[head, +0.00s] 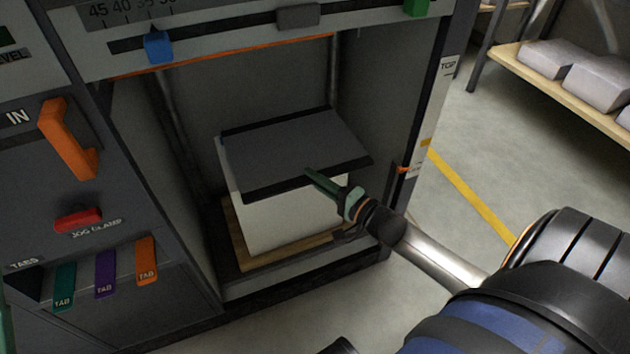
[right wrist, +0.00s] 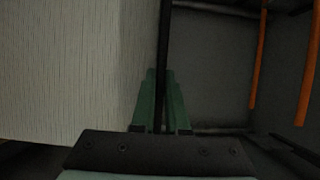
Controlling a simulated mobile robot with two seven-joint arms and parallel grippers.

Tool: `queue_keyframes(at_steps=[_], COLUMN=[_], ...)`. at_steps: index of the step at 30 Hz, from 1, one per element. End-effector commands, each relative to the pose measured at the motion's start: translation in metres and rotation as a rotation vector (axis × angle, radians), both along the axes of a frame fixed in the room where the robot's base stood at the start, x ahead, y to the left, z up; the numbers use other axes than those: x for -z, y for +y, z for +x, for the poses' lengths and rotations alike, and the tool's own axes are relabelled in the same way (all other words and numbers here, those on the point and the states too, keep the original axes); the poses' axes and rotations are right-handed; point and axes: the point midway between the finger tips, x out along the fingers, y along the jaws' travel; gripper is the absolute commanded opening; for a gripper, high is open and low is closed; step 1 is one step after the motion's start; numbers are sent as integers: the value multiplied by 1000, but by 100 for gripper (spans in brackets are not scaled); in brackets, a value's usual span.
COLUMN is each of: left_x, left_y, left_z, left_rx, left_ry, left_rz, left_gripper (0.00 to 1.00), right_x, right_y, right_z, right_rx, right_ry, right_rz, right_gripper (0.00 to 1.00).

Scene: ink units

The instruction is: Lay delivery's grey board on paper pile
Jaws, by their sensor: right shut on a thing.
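The grey board (head: 290,142), with dark strips along its near and far edges, lies over the top of the white paper pile (head: 290,217). It sticks out past the pile at the right. I cannot tell whether it touches the pile all over. My right gripper (head: 318,180) is shut on the board's near edge at the front right. In the right wrist view the green fingers (right wrist: 161,100) close on the board's dark edge (right wrist: 163,55), with the pale pile (right wrist: 70,70) to its left.
The pile stands on a wooden pallet (head: 240,255) inside a grey machine bay, with walls close at both sides and behind. An orange handle (head: 68,140) and a red jog clamp (head: 78,218) are on the left panel. A shelf (head: 552,82) with wrapped packs stands right, across open floor.

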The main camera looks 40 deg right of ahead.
Motion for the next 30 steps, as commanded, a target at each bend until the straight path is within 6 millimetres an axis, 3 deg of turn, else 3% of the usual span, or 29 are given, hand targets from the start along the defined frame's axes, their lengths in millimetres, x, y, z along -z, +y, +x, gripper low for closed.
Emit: queue_keyframes(at_steps=[10, 11, 19, 30], left_x=[1, 1, 0, -5], left_y=[-2, -2, -1, -1], left_z=[-1, -1, -1, -1], left_rx=[6, 6, 5, 3], left_ry=[-3, -3, -4, -5], left_rz=[9, 9, 8, 3], left_gripper=[0, 0, 0, 0], right_x=[2, 3, 2, -1], right_y=[0, 0, 0, -1], right_z=[0, 0, 0, -6], right_rx=[0, 0, 0, 0], right_ry=[-2, -1, 0, 3], right_rz=[0, 0, 0, 0], right_gripper=[0, 13, 42, 42])
